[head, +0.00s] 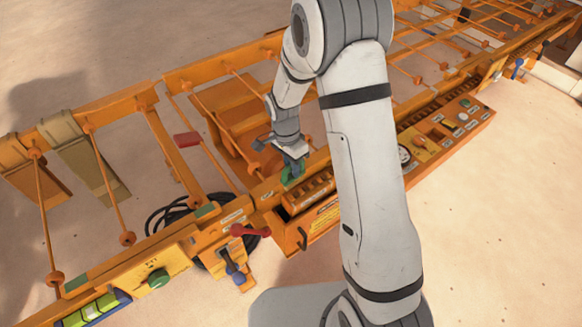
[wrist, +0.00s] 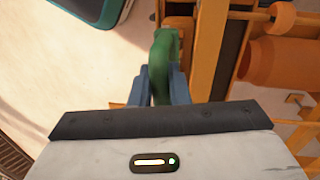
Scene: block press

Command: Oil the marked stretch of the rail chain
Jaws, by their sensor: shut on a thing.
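My gripper (head: 291,158) is shut on a green thing (head: 292,174), perhaps an oiler, above the front orange beam near the picture's middle. In the wrist view, the same green thing (wrist: 163,52) stands between the two blue-grey fingers of my gripper (wrist: 164,84). Its lower end is hard to make out. A dark ridged strip (head: 440,103), perhaps the rail chain, runs along the front beam right of my arm. My arm hides part of this beam. I cannot tell which stretch is marked.
A control panel (head: 445,135) with a gauge is right of my arm. A black cable (head: 170,213) lies coiled on the sandy floor. Orange rollers and bars fill the back.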

